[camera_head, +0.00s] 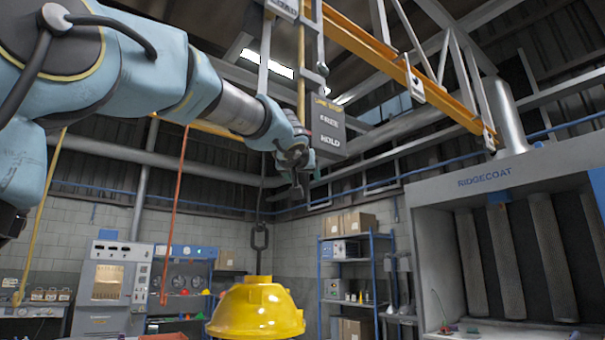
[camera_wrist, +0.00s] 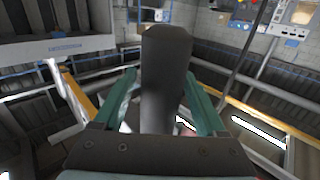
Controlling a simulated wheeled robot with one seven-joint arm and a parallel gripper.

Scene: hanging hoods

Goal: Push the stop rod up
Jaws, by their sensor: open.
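A yellow upright rod (camera_head: 301,75) runs down beside a dark label box (camera_head: 327,128) under the orange overhead rail; I take it to be the stop rod, and its lower end is hidden behind the box or my wrist. My gripper (camera_head: 297,180) is just below and left of the box, beneath the rod's line. In the wrist view my gripper (camera_wrist: 160,78) shows two teal fingers apart. A dark blunt shape (camera_wrist: 165,75) stands between them in that view; I cannot tell what it is or whether they touch it.
A yellow hood (camera_head: 257,308) hangs from a dark hook (camera_head: 260,240) below my gripper. The orange rail (camera_head: 390,65) crosses overhead to the right. A grey booth (camera_head: 500,190) stands at right, blue shelves (camera_head: 357,262) behind. An orange hose (camera_head: 175,210) hangs at left.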

